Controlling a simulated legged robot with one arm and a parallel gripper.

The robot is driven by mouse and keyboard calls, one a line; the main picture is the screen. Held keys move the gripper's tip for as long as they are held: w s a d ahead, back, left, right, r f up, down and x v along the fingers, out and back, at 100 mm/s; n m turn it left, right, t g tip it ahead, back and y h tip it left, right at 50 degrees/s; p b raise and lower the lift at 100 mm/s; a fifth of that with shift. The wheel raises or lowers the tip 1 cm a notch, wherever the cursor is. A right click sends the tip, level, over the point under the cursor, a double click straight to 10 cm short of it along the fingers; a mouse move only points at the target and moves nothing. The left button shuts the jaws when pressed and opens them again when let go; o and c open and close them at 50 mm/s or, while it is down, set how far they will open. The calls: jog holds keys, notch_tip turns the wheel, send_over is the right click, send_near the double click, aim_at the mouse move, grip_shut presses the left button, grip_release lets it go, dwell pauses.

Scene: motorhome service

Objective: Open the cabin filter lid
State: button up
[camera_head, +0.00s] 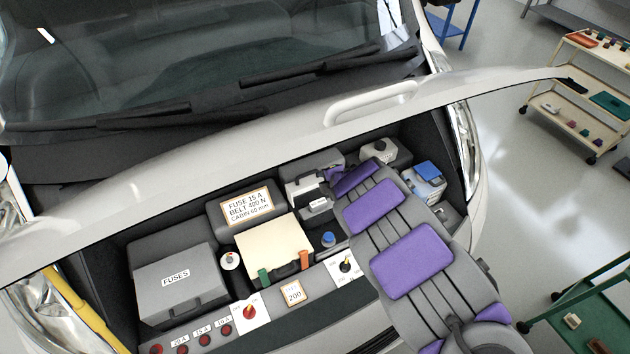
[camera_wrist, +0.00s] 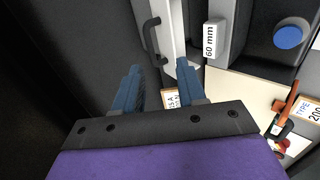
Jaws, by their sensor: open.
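The cabin filter lid (camera_head: 305,182) is a white box-like cover with a black handle, in the middle back of the front bay. In the wrist view the black handle (camera_wrist: 151,40) stands on the white lid (camera_wrist: 174,22), just beyond the fingertips. A white "60 mm" label (camera_wrist: 210,40) is beside it. My gripper (camera_wrist: 159,64) is open, with its two blue fingers apart and nothing between them. The handle appears ahead of the gap; I see no clear contact. In the head view my arm hides the right side of the lid area.
A grey fuse box (camera_head: 178,283) stands at left. A cream panel (camera_head: 270,248) with green and orange clips lies in front of the lid. A blue cap (camera_head: 328,239) is close by. The raised hood edge (camera_head: 280,150) crosses behind the bay. A yellow bar (camera_head: 85,312) is at far left.

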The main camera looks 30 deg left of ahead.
jog(key=w+d+f+b+v, duration=0.1)
jog(key=v, duration=1.2)
jog(key=w+d+r+m+t+h+b, duration=0.3)
jog(key=w+d+r+m, duration=0.15)
jog(key=d, duration=0.45)
jog(key=w+d+r+m+t+h+b, duration=0.25)
jog(key=w+d+m, duration=0.2)
jog(key=d, duration=0.45)
jog(key=s+d+r+m+h+b, duration=0.1)
jog(key=s+d+m+h+b, duration=0.3)
jog(key=d, duration=0.6)
jog(key=s+d+m+h+b, duration=0.1)
jog(key=s+d+m+h, duration=0.15)
jog(key=d+m, duration=0.55)
jog(key=s+d+f+m+g+b, duration=0.5)
jog(key=s+d, duration=0.5)
jog(key=s, duration=0.4)
jog(key=s+a+f+m+g+y+b, duration=0.1)
jog(key=s+a+f+g, duration=0.1)
jog(key=s, duration=0.5)
jog(key=s+a+f+m+g+y+b, duration=0.1)
jog(key=s+a+f+g, duration=0.1)
jog(key=s, duration=0.6)
jog(key=s+a+f+m+g+y+b, duration=0.1)
jog(key=s+a+f+g+y+b, duration=0.1)
jog(key=s, duration=0.5)
notch_tip(320, 180, down, 3)
jog(key=shift+s+a+r+m+g, duration=0.25)
jog(key=shift+a+g, duration=0.3)
jog(key=shift+a, duration=0.6)
